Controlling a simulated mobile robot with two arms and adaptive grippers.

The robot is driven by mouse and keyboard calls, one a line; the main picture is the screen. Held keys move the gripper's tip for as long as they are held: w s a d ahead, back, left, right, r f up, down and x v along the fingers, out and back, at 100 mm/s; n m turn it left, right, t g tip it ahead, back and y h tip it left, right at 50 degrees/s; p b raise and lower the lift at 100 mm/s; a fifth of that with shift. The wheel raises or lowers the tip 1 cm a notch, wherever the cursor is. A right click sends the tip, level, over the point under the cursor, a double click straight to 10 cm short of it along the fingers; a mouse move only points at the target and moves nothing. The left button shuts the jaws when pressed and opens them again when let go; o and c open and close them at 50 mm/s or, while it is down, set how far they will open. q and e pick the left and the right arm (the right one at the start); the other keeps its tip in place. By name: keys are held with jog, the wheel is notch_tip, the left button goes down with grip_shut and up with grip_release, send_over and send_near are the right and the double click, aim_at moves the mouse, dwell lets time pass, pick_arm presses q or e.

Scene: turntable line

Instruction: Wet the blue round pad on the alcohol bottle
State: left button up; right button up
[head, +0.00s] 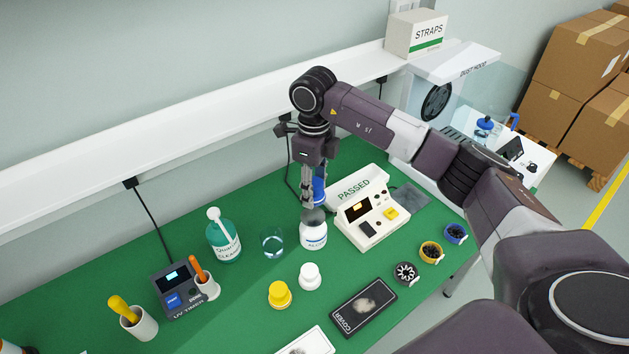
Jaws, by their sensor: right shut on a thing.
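My right gripper (313,203) points straight down and is shut on the blue round pad (319,188), of which only a blue part shows between and beside the fingers. It is right over the alcohol bottle (313,239), a white bottle with a blue-lettered label and a grey top. The pad's underside is hidden, so I cannot tell whether it touches the bottle's top. My left gripper is not in view.
A white PASSED device (366,216) stands close right of the bottle. A glass (271,243) and a green cleaner bottle (223,241) stand left. White (310,277) and yellow (280,295) round pads and a black COVER box (363,308) are in front. A wall ledge runs behind.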

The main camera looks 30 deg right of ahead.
jog(key=shift+f, duration=0.1)
jog(key=shift+a+f+b, duration=0.35)
jog(key=shift+f+b, duration=0.05)
jog(key=shift+f, duration=0.4)
jog(key=f+b, duration=0.2)
jog(key=shift+d+f, duration=0.2)
jog(key=shift+f, duration=0.75)
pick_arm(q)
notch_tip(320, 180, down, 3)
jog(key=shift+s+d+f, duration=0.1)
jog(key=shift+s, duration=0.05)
pick_arm(e)
jog(key=shift+a, duration=0.1)
pick_arm(q)
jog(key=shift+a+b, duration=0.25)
jog(key=shift+b, duration=0.05)
pick_arm(e)
jog(key=shift+f, duration=0.15)
